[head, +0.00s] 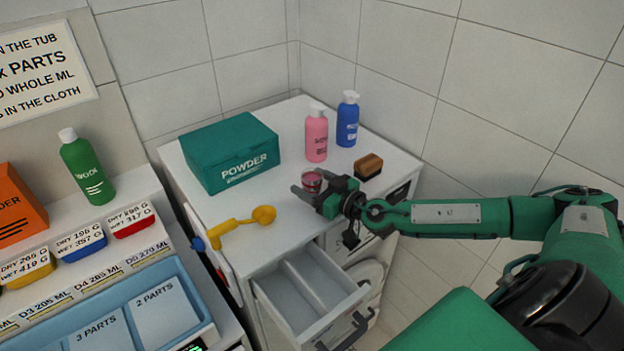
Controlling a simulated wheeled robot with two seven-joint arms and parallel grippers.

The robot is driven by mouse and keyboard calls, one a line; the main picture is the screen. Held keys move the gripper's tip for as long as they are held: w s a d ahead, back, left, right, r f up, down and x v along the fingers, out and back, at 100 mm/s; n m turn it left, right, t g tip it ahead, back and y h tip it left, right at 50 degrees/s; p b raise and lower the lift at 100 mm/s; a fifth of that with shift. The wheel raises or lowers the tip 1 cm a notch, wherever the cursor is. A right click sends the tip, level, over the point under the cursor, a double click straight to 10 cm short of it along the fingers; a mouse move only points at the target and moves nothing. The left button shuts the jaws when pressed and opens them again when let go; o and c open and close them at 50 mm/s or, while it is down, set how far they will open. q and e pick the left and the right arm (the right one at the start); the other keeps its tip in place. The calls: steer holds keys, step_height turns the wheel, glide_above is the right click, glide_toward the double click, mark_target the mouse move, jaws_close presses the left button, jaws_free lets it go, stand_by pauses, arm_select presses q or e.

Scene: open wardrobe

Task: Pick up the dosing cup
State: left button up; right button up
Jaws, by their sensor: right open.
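A small clear cup with reddish contents (312,179), which looks like the dosing cup, stands on the white cabinet top near its right side. My right gripper (311,187) reaches in from the right and is open at the cup. Its fingers appear to lie on either side of the cup; I cannot tell whether they touch it. The fingers hide the lower part of the cup. My left gripper is not in view.
Pink (316,138) and blue (347,120) bottles and a brown-and-black brush-like block (368,166) stand behind the gripper. A green powder box (222,150) and yellow scoop (240,226) lie to the left. An open empty drawer (318,290) juts out below.

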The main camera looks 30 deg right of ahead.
steer(key=shift+w, duration=0.1)
steer(key=c, duration=1.1)
steer(key=shift+r, duration=0.15)
step_height(320, 180, up, 20)
steer(key=shift+f+b, duration=0.1)
steer(key=shift+b, duration=0.35)
